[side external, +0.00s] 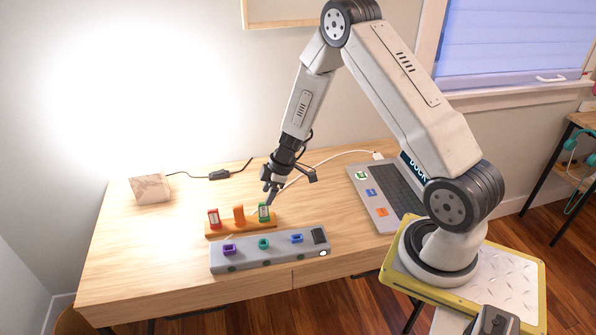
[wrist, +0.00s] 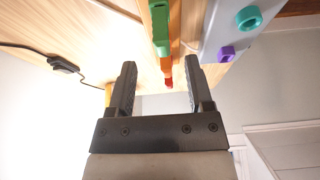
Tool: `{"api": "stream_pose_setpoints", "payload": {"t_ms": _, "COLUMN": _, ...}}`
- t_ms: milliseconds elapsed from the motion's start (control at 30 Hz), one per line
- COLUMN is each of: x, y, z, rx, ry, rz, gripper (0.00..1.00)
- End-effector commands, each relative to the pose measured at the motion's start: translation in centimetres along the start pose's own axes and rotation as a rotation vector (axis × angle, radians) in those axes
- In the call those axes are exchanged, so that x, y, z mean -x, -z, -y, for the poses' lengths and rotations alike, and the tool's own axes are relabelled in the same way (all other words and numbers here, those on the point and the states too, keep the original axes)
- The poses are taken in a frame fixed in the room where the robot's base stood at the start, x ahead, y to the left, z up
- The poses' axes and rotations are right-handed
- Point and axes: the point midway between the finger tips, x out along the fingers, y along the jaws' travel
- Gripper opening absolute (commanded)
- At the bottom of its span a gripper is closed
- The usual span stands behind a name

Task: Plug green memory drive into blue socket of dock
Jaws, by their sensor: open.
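The green memory drive (side external: 264,212) stands upright at the right end of a wooden holder (side external: 241,230). It also shows in the wrist view (wrist: 160,28), at the top. My gripper (side external: 270,191) is open and empty, close above the green drive. In the wrist view the two fingers of my gripper (wrist: 161,62) are spread apart, with nothing held between them. The grey dock (side external: 275,259) lies in front of the holder. Its blue socket (side external: 297,238) is at the right, beside a teal socket (side external: 263,243) and a purple socket (side external: 229,249).
A red drive (side external: 214,218) and an orange drive (side external: 239,214) stand in the same holder. An open laptop (side external: 384,198) is at the right. A wooden block (side external: 150,188) and a cable with a black switch (side external: 219,174) lie at the back left. The left desktop is clear.

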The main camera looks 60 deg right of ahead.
Motion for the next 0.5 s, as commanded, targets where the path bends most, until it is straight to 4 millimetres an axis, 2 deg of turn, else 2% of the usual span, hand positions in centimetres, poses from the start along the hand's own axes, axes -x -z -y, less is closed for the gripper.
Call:
{"api": "stream_pose_setpoints", "payload": {"t_ms": 200, "x": -1.5, "y": 0.0, "z": 0.0, "rx": 0.0, "ry": -0.001, "rz": 0.001, "gripper": 0.66}}
{"api": "stream_pose_setpoints", "payload": {"t_ms": 500, "x": -1.8, "y": 0.0, "z": 0.0, "rx": -0.001, "ry": -0.001, "rz": 0.001, "gripper": 0.66}}
